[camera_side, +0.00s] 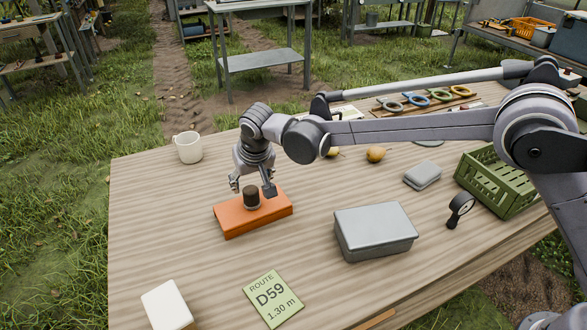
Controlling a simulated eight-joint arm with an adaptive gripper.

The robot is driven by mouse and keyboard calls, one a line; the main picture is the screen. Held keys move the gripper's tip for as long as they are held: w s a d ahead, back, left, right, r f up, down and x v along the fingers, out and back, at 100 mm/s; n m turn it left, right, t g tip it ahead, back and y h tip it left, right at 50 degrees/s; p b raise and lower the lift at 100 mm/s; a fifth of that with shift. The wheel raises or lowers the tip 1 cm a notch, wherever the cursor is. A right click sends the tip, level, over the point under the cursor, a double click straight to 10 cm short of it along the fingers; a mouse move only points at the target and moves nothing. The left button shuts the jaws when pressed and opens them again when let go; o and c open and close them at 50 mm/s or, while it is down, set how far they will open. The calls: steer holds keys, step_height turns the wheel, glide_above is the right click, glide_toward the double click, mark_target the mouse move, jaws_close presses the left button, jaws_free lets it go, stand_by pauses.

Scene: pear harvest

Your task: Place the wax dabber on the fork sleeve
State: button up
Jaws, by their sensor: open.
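The wax dabber, a small dark brown cylinder with a paler lower band (251,196), stands upright on the orange fork sleeve. The fork sleeve (233,219) is a flat orange block lying on the left half of the wooden table. My gripper (253,187) points down over them, its fingers apart on either side of the dabber's top. Whether a finger touches the dabber cannot be told from this view.
A white mug (188,148) stands behind left. A grey lidded box (375,231), black round-headed tool (460,209), small grey case (423,175) and green crate (511,203) are right. A green route card (273,299) and white block (168,305) lie in front. A pear (376,154) lies behind.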

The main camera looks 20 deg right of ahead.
steer(key=v, duration=0.6)
steer(key=s+d+r, duration=0.4)
steer(key=d, duration=0.5)
steer(key=s+d+r, duration=0.5)
steer(key=d, duration=0.4)
steer(key=s+d+f+t, duration=0.1)
steer(key=s+d+f, duration=0.2)
steer(key=s+d, duration=0.4)
steer(key=s+d+f+t, duration=0.1)
steer(key=s+d+f, duration=0.1)
steer(key=s+d, duration=0.5)
steer(key=s, duration=0.3)
steer(key=shift+f+t, duration=0.3)
steer(key=shift+f, duration=0.1)
steer(key=shift+s, duration=0.15)
